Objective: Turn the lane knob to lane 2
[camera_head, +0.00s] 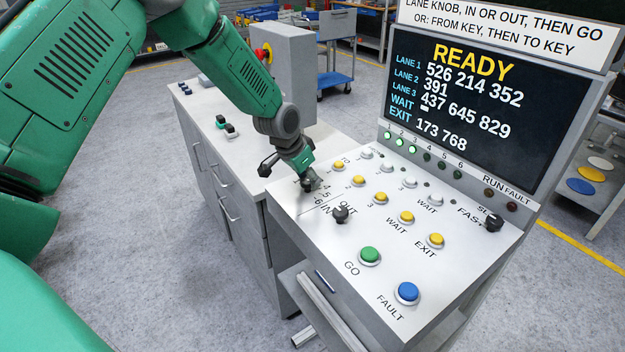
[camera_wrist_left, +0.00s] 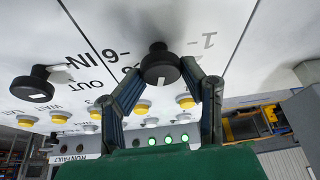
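The lane knob (camera_wrist_left: 160,66) is a round black knob on the white sloping panel, with a small white mark at its lower edge in the left wrist view. Printed numbers ring it; a 6 and a 1 are legible. My left gripper (camera_head: 308,183) is down at the panel's far left corner and mostly covers this knob in the head view. In the left wrist view its two fingers (camera_wrist_left: 163,72) sit on either side of the knob, their tips seemingly touching it. Which number the knob points to is unclear. My right gripper is not in view.
A second black knob (camera_head: 341,214) marked IN and OUT stands close by. Yellow buttons (camera_head: 380,198), a green GO button (camera_head: 370,256) and a blue FAULT button (camera_head: 407,292) are on the panel. The screen (camera_head: 460,110) reads READY. A grey cabinet (camera_head: 235,140) stands left.

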